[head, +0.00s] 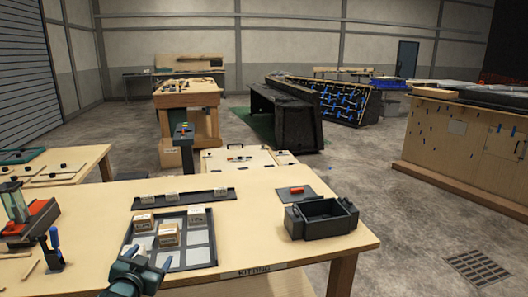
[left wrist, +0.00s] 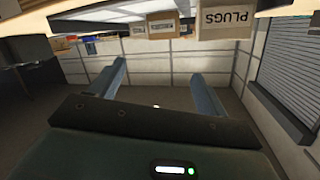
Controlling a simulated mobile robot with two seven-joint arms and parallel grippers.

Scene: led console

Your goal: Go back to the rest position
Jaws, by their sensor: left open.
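My left gripper (head: 148,258) shows at the bottom left of the head view, low over the front edge of the kitting table (head: 258,228). Its two fingers are spread with nothing between them, and the left wrist view shows the same open, empty jaws (left wrist: 157,75). The compartment tray (head: 203,254) lies just beyond the gripper, and the gripper hides part of its near left side. Small labelled boxes (head: 169,235) stand in the tray. My right gripper is not in view.
A dark open bin (head: 322,222) stands on the table's right side, with a red part (head: 296,190) behind it. A narrow dark rail (head: 184,200) lies behind the tray. A red-and-black device (head: 30,222) is at the left. Bare tabletop lies between tray and bin.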

